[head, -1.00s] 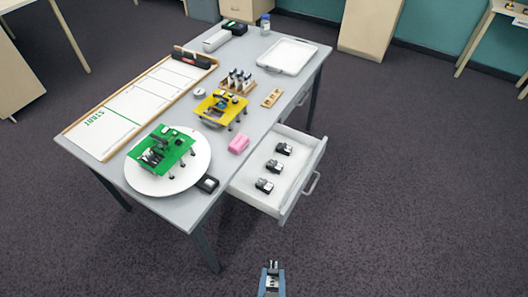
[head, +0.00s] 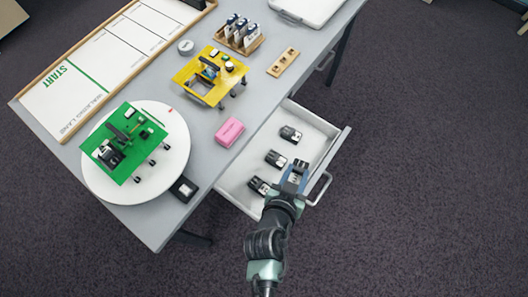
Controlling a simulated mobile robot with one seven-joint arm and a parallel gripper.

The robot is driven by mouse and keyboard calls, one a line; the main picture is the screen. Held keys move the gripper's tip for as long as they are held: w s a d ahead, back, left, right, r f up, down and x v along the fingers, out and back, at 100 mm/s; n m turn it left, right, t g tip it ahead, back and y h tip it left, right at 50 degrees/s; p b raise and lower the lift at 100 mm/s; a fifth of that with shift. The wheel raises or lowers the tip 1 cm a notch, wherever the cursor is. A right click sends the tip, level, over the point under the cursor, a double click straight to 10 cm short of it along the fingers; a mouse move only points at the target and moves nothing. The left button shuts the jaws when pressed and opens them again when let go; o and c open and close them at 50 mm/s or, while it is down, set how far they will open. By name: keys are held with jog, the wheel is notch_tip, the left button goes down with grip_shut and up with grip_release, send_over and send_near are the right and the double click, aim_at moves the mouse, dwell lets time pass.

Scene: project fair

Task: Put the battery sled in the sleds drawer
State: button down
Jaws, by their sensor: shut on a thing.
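The open drawer (head: 240,187) under the table's right side has a white interior. Three small black-and-silver sleds lie in it: one toward the back (head: 291,133), one in the middle (head: 275,158) and one near the front left (head: 259,186). My gripper (head: 297,172) is over the drawer's right side, by its front wall and handle. It is shut on a small dark-and-silver piece, the battery sled (head: 299,164), mostly hidden by the fingers. I cannot tell how high the sled is above the drawer floor.
The grey table (head: 205,140) holds a green board (head: 125,142) on a white disc, a yellow board (head: 208,76), a pink block (head: 229,132) and a black box (head: 184,188) at the near edge. A wooden rack (head: 238,36) stands farther back. The floor on the right is clear.

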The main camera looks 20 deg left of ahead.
aim_at(298, 163)
jog(key=w+f+b, duration=0.2)
jog(key=b, duration=0.2)
jog(key=w+f+m+h+b, duration=0.1)
jog(key=w+f+b, duration=0.1)
jog(key=b, duration=0.3)
jog(key=w+f+m+b, duration=0.1)
jog(key=f+b, duration=0.3)
jog(key=shift+w+h, duration=0.4)
jog(key=b, duration=0.2)
jog(key=shift+w+f+m+g+b, duration=0.3)
jog(key=shift+w+f+b, duration=0.05)
jog(key=shift+w+b, duration=0.05)
jog(key=shift+f, duration=0.15)
notch_tip(298, 163, down, 10)
jog(key=shift+r+b, duration=0.2)
jog(key=shift+b, duration=0.95)
jog(key=shift+f, duration=0.2)
jog(key=c, duration=0.8)
grip_release()
jog(key=shift+r, duration=0.1)
